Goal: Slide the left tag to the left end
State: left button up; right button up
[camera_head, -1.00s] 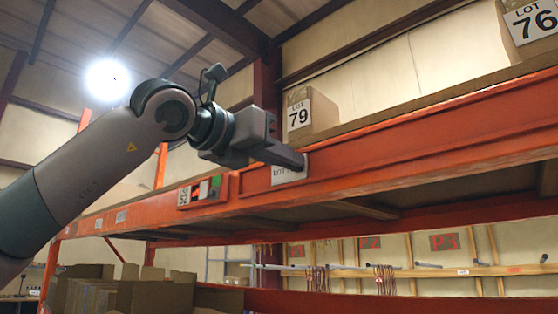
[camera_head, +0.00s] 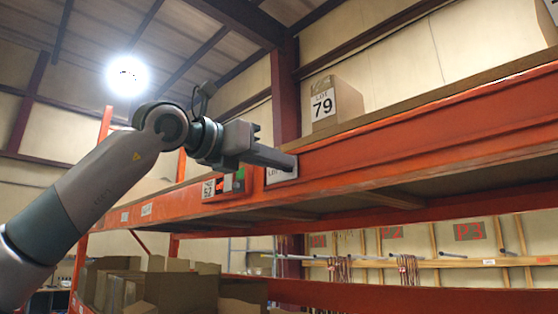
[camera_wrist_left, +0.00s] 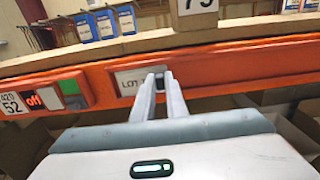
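The left tag, a whitish plate with "LOT" on it (camera_head: 283,176), sits on the front face of the orange shelf beam (camera_head: 410,135). It also shows in the left wrist view (camera_wrist_left: 130,83), its right part covered by my fingers. My left gripper (camera_head: 290,163) is at the tag's upper right part. In the left wrist view its two fingertips (camera_wrist_left: 160,80) are close together around a small dark piece at the tag. My right gripper is not in view.
Left of the tag, a red panel with a "52" label and a green block (camera_head: 239,175) is on the beam, with a short bare stretch between. A "LOT 79" box (camera_head: 347,98) stands above. Cardboard boxes (camera_head: 178,290) are below.

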pick_arm(q)
jog(key=o, duration=0.3)
jog(key=shift+s+r, duration=0.1)
jog(key=shift+d, duration=0.1)
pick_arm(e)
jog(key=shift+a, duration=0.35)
